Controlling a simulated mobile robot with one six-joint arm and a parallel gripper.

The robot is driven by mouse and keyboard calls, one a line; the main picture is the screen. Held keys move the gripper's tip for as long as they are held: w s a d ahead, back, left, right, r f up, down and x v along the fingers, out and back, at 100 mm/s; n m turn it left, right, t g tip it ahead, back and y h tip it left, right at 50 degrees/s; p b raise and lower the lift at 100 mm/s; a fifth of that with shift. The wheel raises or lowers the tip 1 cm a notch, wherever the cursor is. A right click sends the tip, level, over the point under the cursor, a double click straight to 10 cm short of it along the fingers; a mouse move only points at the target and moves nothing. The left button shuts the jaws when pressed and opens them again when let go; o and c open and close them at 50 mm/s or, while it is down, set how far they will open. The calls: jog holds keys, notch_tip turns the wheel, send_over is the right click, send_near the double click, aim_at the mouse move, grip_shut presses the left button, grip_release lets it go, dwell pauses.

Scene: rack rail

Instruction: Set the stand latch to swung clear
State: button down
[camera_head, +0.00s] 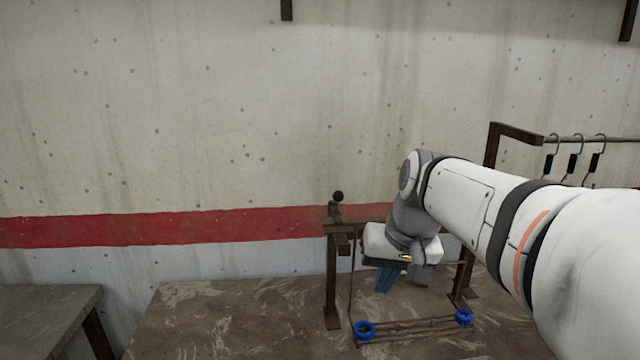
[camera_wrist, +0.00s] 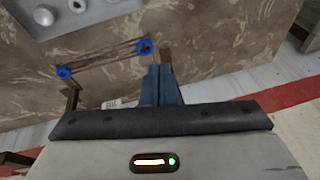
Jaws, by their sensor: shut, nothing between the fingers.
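A brown metal stand (camera_head: 331,285) stands on the worn bench in the head view. A black ball knob (camera_head: 337,197) sits upright at the top of its left post; it looks like the latch handle, but I cannot tell the latch's exact position. My gripper (camera_head: 383,289) is between the stand's posts, fingers pointing down, right of and below the knob. Its blue fingers are together and empty, also in the wrist view (camera_wrist: 160,69). My wrist hides part of the stand's top and right side. The knob does not show in the wrist view.
A low bar with a blue ring (camera_head: 365,330) at one end and another blue ring (camera_head: 463,317) at the other lies in front. Several black-handled hooks (camera_head: 574,160) hang from a rail at right. A grey table (camera_head: 45,310) stands at left. The bench's left part is clear.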

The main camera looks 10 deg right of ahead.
jog(key=w+d+r+t+y, duration=0.1)
jog(key=w+d+r, duration=0.2)
jog(key=w+r, duration=0.4)
jog(key=w+d+r+y+p, duration=0.1)
jog(key=w+d+r, duration=0.2)
jog(key=w+r, duration=0.4)
notch_tip(320, 180, up, 4)
jog(key=shift+d+f+t+y, duration=0.15)
jog(key=shift+d+t+y, duration=0.15)
jog(key=shift+t, duration=0.1)
jog(key=w+a+f+p, duration=0.2)
jog(key=w+a+f, duration=0.3)
jog(key=a+f, duration=0.2)
notch_tip(320, 180, down, 2)
jog(key=shift+a+f, duration=0.1)
jog(key=shift+a, duration=0.15)
jog(key=shift+a, duration=0.15)
